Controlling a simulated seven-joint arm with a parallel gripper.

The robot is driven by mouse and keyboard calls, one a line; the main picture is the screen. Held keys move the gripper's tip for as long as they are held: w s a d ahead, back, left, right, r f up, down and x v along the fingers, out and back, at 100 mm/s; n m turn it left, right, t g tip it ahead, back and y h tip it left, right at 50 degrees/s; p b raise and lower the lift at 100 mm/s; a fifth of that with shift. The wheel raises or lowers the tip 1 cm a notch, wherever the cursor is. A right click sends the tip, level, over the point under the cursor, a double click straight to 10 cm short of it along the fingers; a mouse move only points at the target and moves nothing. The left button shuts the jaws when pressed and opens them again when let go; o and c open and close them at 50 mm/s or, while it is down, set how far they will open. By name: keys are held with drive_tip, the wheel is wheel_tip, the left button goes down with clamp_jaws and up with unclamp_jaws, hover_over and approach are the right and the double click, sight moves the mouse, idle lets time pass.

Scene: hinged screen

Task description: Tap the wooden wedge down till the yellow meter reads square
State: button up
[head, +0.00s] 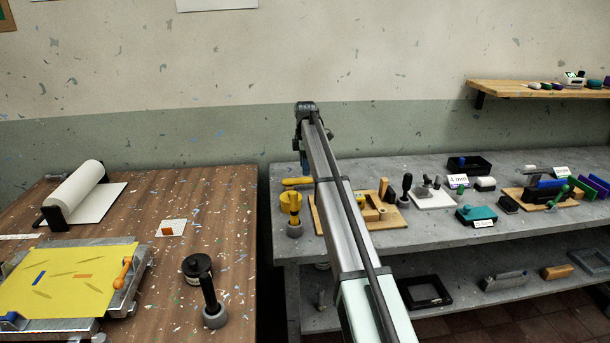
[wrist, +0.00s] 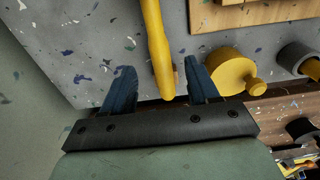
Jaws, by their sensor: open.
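My gripper (wrist: 160,88) is open, with its two dark blue fingers apart. In the head view my gripper (head: 304,166) is partly hidden by my arm, over the left end of the grey bench. A yellow bar (wrist: 155,45) lies between and beyond the fingertips; I cannot tell if they touch it. It also shows in the head view (head: 296,182). A yellow round piece with a knob (wrist: 230,75) is right of the fingers. A wooden board (head: 318,214) with wooden blocks (head: 371,213) lies behind my arm. I cannot tell which piece is the wedge, or read any meter.
The grey bench (head: 420,235) holds a teal box (head: 477,215), a black tray (head: 470,165) and other tools. A brown table (head: 225,240) at left holds a yellow sheet (head: 65,280), a white roll (head: 75,190) and a black-handled tool (head: 205,288). A gap separates them.

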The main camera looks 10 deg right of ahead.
wheel_tip(320, 180, up, 8)
drive_tip(key=shift+r, duration=0.25)
